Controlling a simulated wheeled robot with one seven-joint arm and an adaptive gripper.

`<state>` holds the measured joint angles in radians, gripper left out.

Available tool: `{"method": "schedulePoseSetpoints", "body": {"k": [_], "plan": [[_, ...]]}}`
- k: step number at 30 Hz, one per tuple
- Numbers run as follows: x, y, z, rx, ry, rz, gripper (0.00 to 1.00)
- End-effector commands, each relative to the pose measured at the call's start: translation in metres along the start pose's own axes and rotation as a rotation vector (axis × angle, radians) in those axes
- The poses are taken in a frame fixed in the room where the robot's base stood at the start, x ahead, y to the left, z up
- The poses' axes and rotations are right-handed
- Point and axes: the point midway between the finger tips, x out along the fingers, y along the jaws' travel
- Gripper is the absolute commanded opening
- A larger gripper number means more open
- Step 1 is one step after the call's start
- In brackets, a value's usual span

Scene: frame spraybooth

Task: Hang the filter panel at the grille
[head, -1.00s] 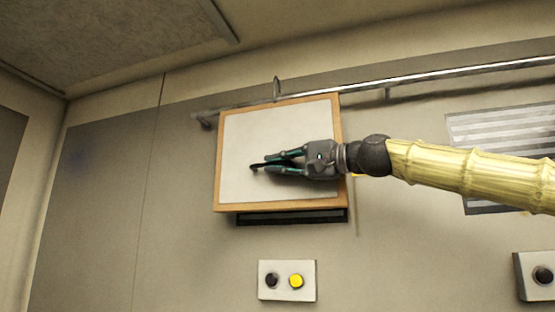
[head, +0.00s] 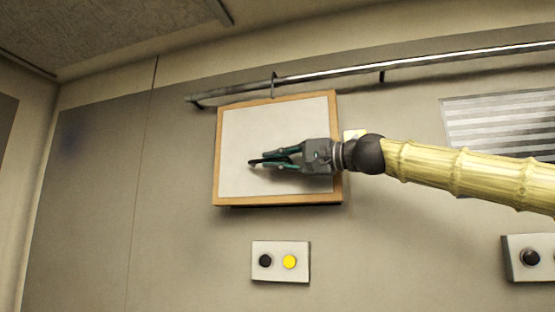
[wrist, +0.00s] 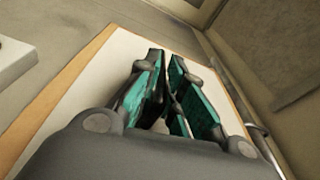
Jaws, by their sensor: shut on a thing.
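The filter panel (head: 262,130), a white sheet in a wooden frame, is upright in front of the back wall, slightly tilted in the head view. A thin metal hook (head: 274,80) rises from its top edge at the rail (head: 340,73); I cannot tell whether it bears on the rail. My gripper (head: 252,163) is in front of the panel's face, shut on the panel. In the wrist view its teal fingers (wrist: 165,88) close together over the white face; the part they grip is hidden. A slatted grille (head: 500,122) is on the wall at the right.
A wall box (head: 280,262) with a black and a yellow button is below the panel. Another button box (head: 528,258) is at the lower right. A pale item (head: 355,134) shows behind my wrist. The wall left of the panel is clear.

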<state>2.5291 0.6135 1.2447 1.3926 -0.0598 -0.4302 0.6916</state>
Motion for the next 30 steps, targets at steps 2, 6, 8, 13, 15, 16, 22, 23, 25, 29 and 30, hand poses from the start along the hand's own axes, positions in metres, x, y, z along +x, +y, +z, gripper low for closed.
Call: {"method": "schedulePoseSetpoints", "body": {"k": [2, 6, 8, 13, 15, 16, 22, 23, 25, 29, 30], "plan": [[-0.0007, 0.0017, 0.0006, -0.001, 0.001, -0.002, 0.0], [-0.0008, 0.0032, 0.0009, -0.001, 0.0, -0.002, 0.0], [-0.0008, 0.0033, 0.0009, -0.001, 0.0, -0.002, 0.0], [-0.0008, 0.0031, 0.0009, -0.001, 0.0, -0.002, 0.0], [-0.0008, 0.0031, 0.0009, -0.001, 0.0, -0.002, 0.12], [-0.0008, 0.0031, 0.0009, -0.001, 0.0, -0.002, 0.17], [-0.0007, 0.0034, 0.0009, -0.001, 0.0, -0.001, 0.37], [-0.0007, 0.0035, 0.0009, 0.0, 0.0, -0.001, 0.37], [-0.0006, 0.0038, 0.0009, 0.0, 0.0, -0.001, 0.37], [-0.001, 0.0052, 0.0008, 0.001, 0.0, 0.001, 0.37], [-0.0024, 0.005, 0.0007, 0.0, 0.0, 0.001, 0.37]]}}
